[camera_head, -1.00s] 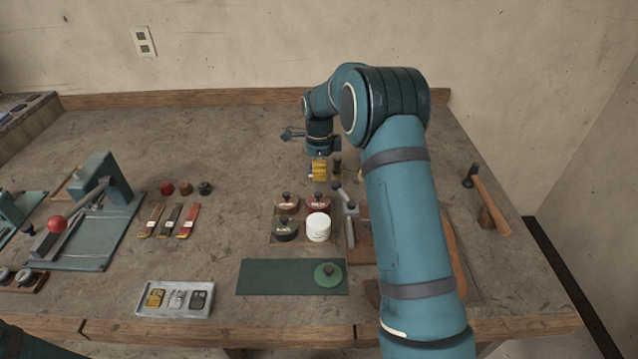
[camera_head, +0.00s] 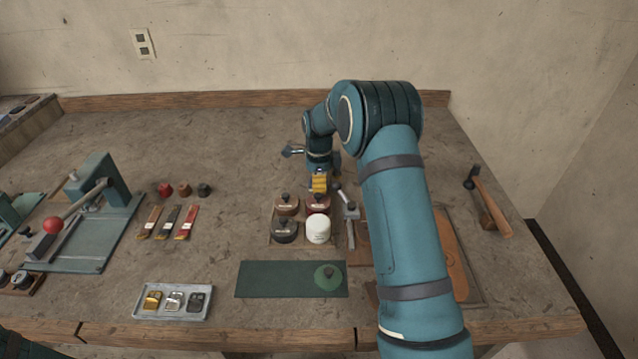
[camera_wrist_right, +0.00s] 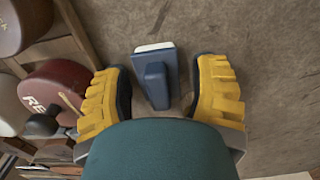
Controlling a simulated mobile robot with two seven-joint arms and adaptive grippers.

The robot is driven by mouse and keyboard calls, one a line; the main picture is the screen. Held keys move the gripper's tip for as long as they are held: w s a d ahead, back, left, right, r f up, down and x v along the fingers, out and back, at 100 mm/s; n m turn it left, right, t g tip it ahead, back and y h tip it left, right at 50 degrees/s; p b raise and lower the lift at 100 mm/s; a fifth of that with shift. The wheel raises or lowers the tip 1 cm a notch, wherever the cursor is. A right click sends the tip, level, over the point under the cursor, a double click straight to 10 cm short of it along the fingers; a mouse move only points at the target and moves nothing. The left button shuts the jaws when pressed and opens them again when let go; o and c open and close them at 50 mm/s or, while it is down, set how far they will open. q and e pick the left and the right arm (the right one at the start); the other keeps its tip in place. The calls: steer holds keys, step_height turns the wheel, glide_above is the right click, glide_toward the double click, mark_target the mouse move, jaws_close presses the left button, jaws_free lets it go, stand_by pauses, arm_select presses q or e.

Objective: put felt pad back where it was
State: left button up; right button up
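A small blue block with a raised grip and a white edge (camera_wrist_right: 155,75), which looks like the felt pad, is on the grey table in the right wrist view. My right gripper (camera_wrist_right: 160,88) is open, with one yellow finger on each side of the block and visible gaps to it. I cannot tell how far the fingertips are above the table. In the head view my right gripper (camera_head: 319,183) is just behind the jars, and the block is not clearly visible there. My left gripper is not in view.
A wooden holder with several jars, including a red jar (camera_head: 317,203) and a white jar (camera_head: 318,229), stands close in front of the right gripper. A green mat (camera_head: 270,279) bears a round green lid (camera_head: 328,277). A hammer (camera_head: 489,205) lies right. The back-left table is clear.

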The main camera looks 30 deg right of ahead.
step_height(320, 180, up, 12)
steer(key=p, duration=0.2)
steer(key=shift+r+p, duration=0.15)
steer(key=shift+p, duration=0.15)
stand_by(0.6)
